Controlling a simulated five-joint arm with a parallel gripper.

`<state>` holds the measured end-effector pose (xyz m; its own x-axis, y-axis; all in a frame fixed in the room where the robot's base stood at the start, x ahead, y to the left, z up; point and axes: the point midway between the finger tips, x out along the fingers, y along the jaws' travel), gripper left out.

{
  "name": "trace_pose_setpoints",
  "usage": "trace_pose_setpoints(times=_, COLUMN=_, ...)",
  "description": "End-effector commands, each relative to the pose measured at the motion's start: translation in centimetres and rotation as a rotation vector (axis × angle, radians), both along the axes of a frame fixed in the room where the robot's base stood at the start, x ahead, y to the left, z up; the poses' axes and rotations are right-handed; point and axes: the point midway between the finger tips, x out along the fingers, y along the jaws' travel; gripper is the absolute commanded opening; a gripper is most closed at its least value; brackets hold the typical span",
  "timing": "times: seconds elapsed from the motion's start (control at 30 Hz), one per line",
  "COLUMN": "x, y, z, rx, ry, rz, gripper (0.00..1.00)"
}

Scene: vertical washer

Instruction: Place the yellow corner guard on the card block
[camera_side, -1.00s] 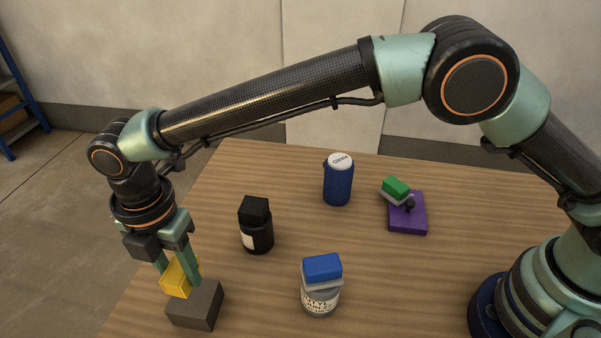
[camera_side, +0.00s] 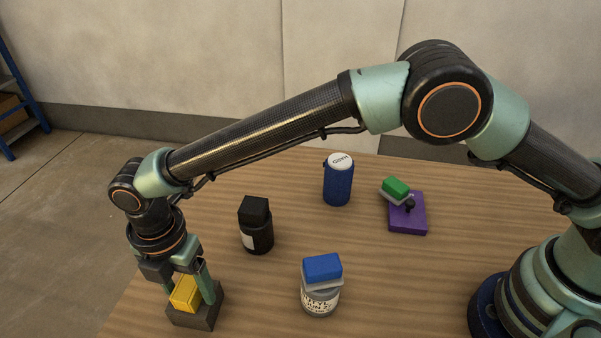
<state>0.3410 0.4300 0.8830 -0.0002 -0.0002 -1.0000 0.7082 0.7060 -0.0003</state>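The yellow corner guard (camera_side: 185,294) is between the two fingers of my gripper (camera_side: 188,293), which is shut on it. It is over the top of a dark grey block, which I take to be the card block (camera_side: 195,319), at the table's front left. Its lower edge looks at or very near the block's top face; I cannot tell whether they touch. My gripper points down, and its right finger partly covers the block.
A black bottle (camera_side: 256,226) stands to the right of my gripper. A jar with a blue block (camera_side: 322,267) on its lid is further right. A blue can (camera_side: 338,182) and a purple plate (camera_side: 408,216) with a green-topped piece (camera_side: 396,188) are further back. The table between them is clear.

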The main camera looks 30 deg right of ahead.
Motion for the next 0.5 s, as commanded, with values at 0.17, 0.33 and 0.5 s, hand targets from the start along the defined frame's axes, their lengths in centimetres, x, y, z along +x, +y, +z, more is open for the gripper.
trace_pose_setpoints(times=0.17, x=0.0, y=0.0, z=0.0, rx=0.0, ry=0.0, rz=0.0, gripper=0.73)
trace_pose_setpoints(times=0.33, x=0.0, y=0.0, z=0.7, rx=0.001, ry=-0.001, rz=0.0, gripper=0.73)
trace_pose_setpoints(times=0.5, x=0.1, y=0.1, z=3.3, rx=0.004, ry=-0.003, rz=0.0, gripper=0.73)
